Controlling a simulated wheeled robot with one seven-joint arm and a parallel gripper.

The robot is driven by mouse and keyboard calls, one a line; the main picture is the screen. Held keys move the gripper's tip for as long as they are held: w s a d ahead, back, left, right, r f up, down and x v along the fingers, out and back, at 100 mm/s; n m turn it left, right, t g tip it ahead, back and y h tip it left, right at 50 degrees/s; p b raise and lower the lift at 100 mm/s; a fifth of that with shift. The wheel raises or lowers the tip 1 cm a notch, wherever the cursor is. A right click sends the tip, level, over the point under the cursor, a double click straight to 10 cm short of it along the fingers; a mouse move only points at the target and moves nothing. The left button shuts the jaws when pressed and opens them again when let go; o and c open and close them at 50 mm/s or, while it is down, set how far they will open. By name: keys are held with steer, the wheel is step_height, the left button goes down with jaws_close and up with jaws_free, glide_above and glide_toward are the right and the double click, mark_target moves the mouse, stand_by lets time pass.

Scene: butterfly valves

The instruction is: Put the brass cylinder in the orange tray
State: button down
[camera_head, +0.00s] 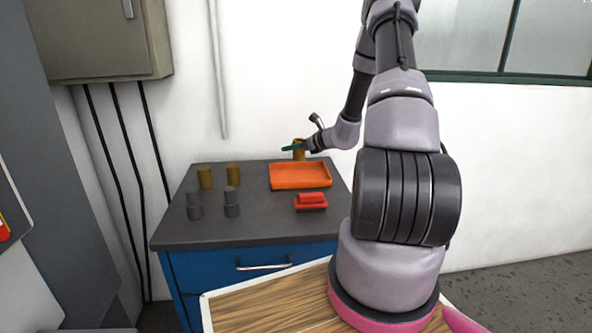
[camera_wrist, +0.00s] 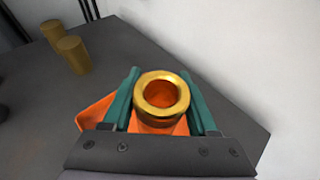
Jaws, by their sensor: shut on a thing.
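My gripper (camera_wrist: 162,98) is shut on a brass cylinder (camera_wrist: 162,86), which has a hollow centre in the wrist view. The cylinder is upright between the green fingers. In the head view the brass cylinder (camera_head: 298,149) shows above the back edge of the orange tray (camera_head: 300,184). The tray is empty as far as I see and lies on the dark worktop. In the wrist view, orange of the tray (camera_wrist: 97,112) shows below and around the held cylinder. The cylinder appears held above the tray; the exact height is unclear.
Two more brass cylinders (camera_head: 233,175) (camera_head: 205,178) stand on the worktop (camera_head: 262,222) left of the tray. Several grey cylinders (camera_head: 231,204) stand in front of them. A red object (camera_head: 310,202) lies in front of the tray. A white wall is behind.

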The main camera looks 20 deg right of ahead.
steer(key=shift+f, duration=3.5)
steer(key=shift+f, duration=0.15)
steer(key=shift+c, duration=0.9)
jaws_free()
